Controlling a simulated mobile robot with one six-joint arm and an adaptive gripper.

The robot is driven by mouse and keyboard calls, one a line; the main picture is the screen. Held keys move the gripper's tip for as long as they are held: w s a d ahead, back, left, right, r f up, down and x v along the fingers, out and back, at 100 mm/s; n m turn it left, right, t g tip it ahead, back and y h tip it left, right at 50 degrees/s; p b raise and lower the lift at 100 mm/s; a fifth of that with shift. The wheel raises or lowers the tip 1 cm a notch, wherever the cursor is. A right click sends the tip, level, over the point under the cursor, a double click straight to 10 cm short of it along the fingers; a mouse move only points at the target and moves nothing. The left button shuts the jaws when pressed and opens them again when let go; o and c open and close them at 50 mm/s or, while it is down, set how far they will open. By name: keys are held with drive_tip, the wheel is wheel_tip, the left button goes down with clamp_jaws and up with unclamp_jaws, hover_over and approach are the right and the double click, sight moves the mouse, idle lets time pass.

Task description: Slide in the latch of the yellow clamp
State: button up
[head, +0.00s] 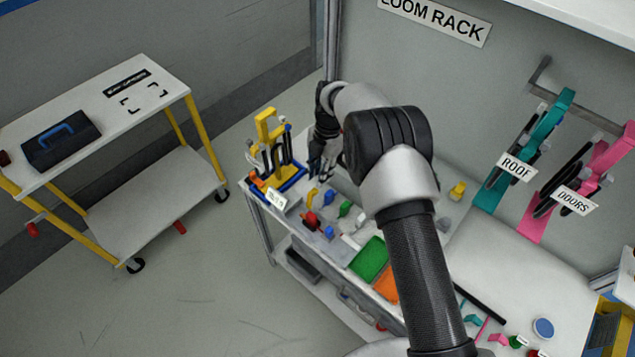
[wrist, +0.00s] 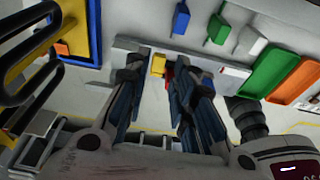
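A small yellow piece, which looks like the yellow clamp (head: 313,196), sits near the left end of the work table, beside a red piece (head: 310,219). In the wrist view the yellow clamp (wrist: 158,65) shows in the gap between my fingertips, on a pale grey strip. My gripper (head: 318,167) points down above the table, behind the clamp in the head view. In the wrist view my gripper (wrist: 155,82) is open, with its fingers apart and nothing held. The clamp's latch is too small to make out, and my fingers hide part of the strip.
A yellow stand with dark tools (head: 266,130) stands close left of my gripper. Blue (head: 329,195) and green (head: 345,208) pieces lie to the right, then a green bin (head: 368,260) and an orange bin (head: 386,286). A white cart (head: 90,110) stands apart at left.

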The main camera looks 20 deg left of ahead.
wheel_tip(320, 180, up, 7)
drive_tip(key=w, duration=0.1)
drive_tip(key=shift+d+f, duration=0.2)
drive_tip(key=shift+d, duration=0.1)
drive_tip(key=shift+w+r, duration=0.1)
drive_tip(key=shift+w, duration=0.05)
drive_tip(key=s+d+r+m+t+b, duration=0.1)
drive_tip(key=d+r+m, duration=0.45)
drive_tip(key=r, duration=0.25)
drive_tip(key=s+d+r+m+t+b, duration=0.15)
drive_tip(key=d+r+m, duration=0.25)
drive_tip(key=d+r, duration=0.4)
drive_tip(key=s+d+r+m+t+b, duration=0.1)
drive_tip(key=s+d+r+m+t, duration=0.1)
drive_tip(key=s+d+r+m, duration=0.7)
drive_tip(key=s+d+f+m, duration=0.2)
drive_tip(key=s+d+m, duration=0.1)
drive_tip(key=s, duration=0.3)
drive_tip(key=s+d+f+m+t+b, duration=0.1)
drive_tip(key=s+d+f+m, duration=0.1)
drive_tip(key=s+m, duration=0.3)
drive_tip(key=s+d+f+m+t+b, duration=0.1)
drive_tip(key=s+d+f+m, duration=0.1)
drive_tip(key=s+d+m, duration=0.3)
drive_tip(key=s, duration=0.3)
drive_tip(key=shift+s+h, duration=0.3)
drive_tip(key=shift+h, duration=0.1)
